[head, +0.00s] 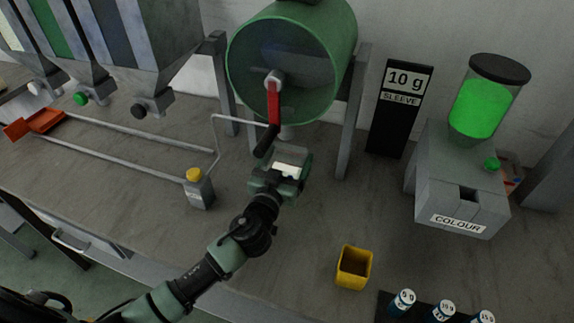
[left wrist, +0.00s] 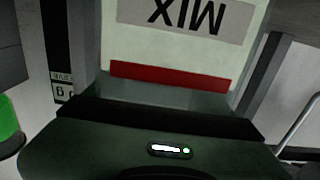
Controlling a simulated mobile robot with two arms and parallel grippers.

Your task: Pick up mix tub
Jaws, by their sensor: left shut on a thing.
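The mix tub (left wrist: 175,55) is pale, with a red band and a grey label reading MIX, upside down in the left wrist view. My left gripper (head: 284,171) is shut on it, with the jaws across the near part of the tub in the left wrist view. In the head view only a small white part of the tub (head: 287,168) shows, and the gripper hides the rest. The gripper is just in front of the green drum. I cannot tell whether the tub touches the bench. My right gripper is not in view.
The green drum (head: 335,60) with its red-handled crank (head: 273,100) stands close behind. A yellow cup (head: 354,268), a COLOUR machine (head: 455,190) and labelled vials (head: 402,301) are at right. The bench between is clear.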

